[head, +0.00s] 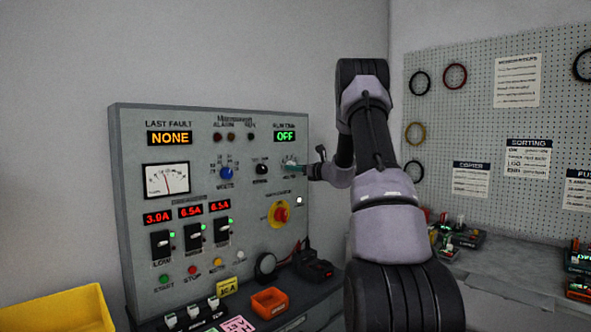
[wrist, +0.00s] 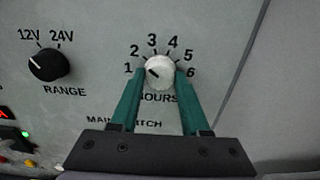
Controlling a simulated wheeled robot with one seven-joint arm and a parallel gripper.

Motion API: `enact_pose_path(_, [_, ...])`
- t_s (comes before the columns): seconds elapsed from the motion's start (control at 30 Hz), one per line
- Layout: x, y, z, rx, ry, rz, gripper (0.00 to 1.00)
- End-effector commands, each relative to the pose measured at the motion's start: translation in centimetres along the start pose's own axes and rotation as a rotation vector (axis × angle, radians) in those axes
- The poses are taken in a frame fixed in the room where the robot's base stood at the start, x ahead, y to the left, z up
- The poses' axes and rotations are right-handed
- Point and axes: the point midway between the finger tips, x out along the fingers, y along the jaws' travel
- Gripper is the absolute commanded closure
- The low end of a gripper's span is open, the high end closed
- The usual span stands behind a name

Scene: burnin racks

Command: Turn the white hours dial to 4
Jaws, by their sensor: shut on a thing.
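The white hours dial (wrist: 160,68) is in the upper middle of the wrist view, with the numbers 1 to 6 around it. Its dark pointer mark sits on the left side and points about at 1. My gripper (wrist: 159,78) has its two green fingers shut on the dial, one on each side. In the head view the dial (head: 290,161) is at the panel's upper right, partly hidden by my gripper (head: 297,170).
The black range dial (wrist: 48,65) is left of the hours dial. The grey panel (head: 150,292) also carries a blue volts knob (head: 226,173), switches and a red stop button (head: 281,212). An orange bin (head: 268,302) and a charger (head: 312,268) stand below.

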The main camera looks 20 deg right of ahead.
Motion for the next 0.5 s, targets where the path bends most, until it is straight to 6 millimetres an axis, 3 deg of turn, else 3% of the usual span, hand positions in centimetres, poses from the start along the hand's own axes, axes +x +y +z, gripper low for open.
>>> enact_pose_path(0.27, [-0.02,0.03,-0.02,0.094,0.000,0.000,1.00])
enact_pose_path(0.5, [-0.02,0.07,-0.02,0.283,0.001,0.000,1.00])
